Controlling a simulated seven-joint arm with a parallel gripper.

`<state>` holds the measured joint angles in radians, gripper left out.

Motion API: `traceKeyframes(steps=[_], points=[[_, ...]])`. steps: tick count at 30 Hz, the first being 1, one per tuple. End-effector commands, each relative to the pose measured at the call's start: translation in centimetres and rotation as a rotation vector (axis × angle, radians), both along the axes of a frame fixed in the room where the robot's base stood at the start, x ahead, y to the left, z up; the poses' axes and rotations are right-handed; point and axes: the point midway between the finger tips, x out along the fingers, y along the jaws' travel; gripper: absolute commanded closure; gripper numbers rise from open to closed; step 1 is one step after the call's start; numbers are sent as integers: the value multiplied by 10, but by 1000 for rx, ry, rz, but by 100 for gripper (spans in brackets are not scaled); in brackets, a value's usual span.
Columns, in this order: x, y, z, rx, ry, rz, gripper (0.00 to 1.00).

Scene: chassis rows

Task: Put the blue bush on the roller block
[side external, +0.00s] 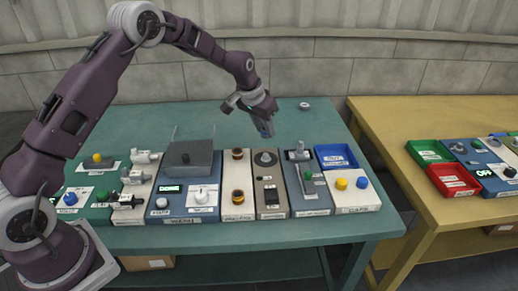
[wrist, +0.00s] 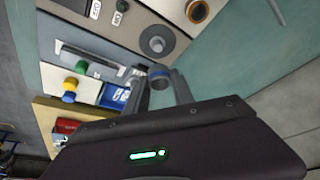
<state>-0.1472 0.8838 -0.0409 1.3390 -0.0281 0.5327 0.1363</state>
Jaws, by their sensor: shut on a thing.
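My gripper (side external: 265,128) is raised above the back of the row of blocks, pointing down. In the wrist view its fingers (wrist: 164,88) are shut on the blue bush (wrist: 159,74), a short round piece with a blue side held at the fingertips. In the side view the bush is too small to make out clearly. A cream block (side external: 238,202) carries two copper-and-dark round parts and stands left of and below the gripper. It may be the roller block, but its label is unreadable. One of its round parts (wrist: 197,11) shows at the top of the wrist view.
A brown block with a grey disc (side external: 266,158) stands nearest in front of the gripper. Right of it are a green-lever block (side external: 311,187), a blue tray (side external: 336,147) and a button panel (side external: 357,199). A small round piece (side external: 304,105) lies behind.

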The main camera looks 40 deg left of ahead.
Motion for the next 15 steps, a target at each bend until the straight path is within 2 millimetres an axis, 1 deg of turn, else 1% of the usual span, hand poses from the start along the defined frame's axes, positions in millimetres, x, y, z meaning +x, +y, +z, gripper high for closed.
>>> traceKeyframes(steps=[1, 2, 4, 6, 9, 13, 14, 15], points=[[-11, -6, 2, -2, 8, 17, 100], [-19, -8, 2, -2, 12, 37, 100], [-42, -10, 1, -6, 18, 103, 100], [-64, -7, 1, -6, 15, 179, 100], [-91, 3, 3, -2, 6, 284, 100], [-112, 12, 1, 2, -1, 367, 100], [-115, 14, -3, 3, -1, 376, 100], [-116, 15, -12, 4, 0, 383, 100]])
